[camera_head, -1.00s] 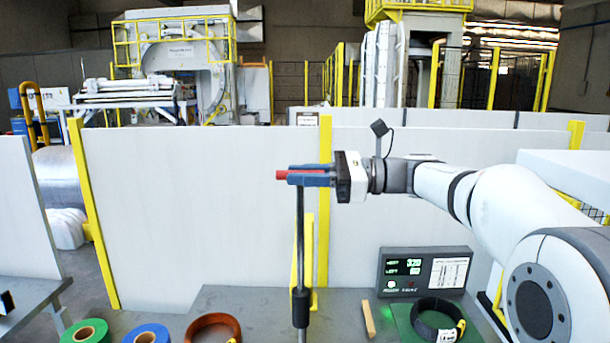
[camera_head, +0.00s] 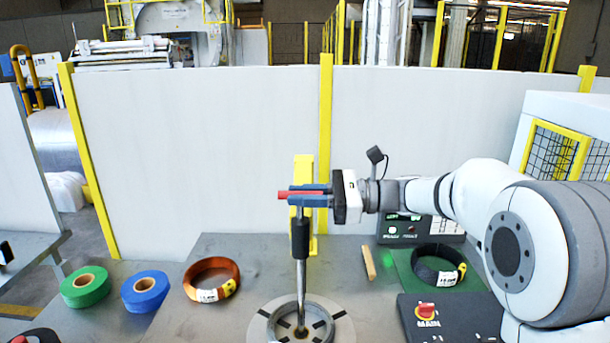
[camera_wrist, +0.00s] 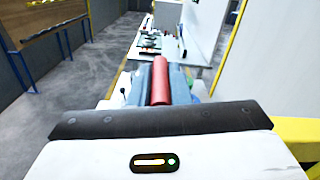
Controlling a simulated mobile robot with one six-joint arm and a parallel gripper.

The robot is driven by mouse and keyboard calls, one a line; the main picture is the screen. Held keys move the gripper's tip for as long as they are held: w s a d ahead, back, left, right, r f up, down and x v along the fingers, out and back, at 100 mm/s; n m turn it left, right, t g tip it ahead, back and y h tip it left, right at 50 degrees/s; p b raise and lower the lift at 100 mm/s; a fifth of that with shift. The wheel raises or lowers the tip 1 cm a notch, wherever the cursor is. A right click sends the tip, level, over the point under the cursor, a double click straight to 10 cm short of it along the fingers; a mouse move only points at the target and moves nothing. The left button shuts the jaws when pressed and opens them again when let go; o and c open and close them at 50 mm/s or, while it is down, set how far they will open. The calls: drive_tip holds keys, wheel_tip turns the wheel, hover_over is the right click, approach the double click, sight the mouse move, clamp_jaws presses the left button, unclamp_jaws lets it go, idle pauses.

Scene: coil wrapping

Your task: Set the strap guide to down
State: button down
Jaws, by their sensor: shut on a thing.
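The strap guide has a red grip (camera_head: 284,195) at its top, held level, and an upright rod (camera_head: 301,280) passing through a black collar. The rod's lower end reaches the round plate with a grey coil (camera_head: 314,316) around it. My gripper (camera_head: 306,195) has blue fingers shut around the red grip, a little above the collar. In the wrist view the red grip (camera_wrist: 160,82) lies between the blue fingers. The yellow post (camera_head: 303,175) stands behind the guide.
An orange coil (camera_head: 211,278), blue roll (camera_head: 146,291) and green roll (camera_head: 85,287) are on the left. A black coil (camera_head: 438,265) lies on the green mat, right of a wooden stick (camera_head: 369,263). A red MAIN switch (camera_head: 427,311) is at the front right.

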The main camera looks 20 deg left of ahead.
sight(304, 220)
drive_tip(key=shift+f+b, duration=0.4)
drive_tip(key=shift+f, duration=1.2)
drive_tip(key=c, duration=1.4)
unclamp_jaws()
drive_tip(key=shift+o, duration=0.2)
drive_tip(key=v, duration=0.7)
drive_tip(key=shift+d+b, duration=0.4)
drive_tip(key=shift+w, duration=0.1)
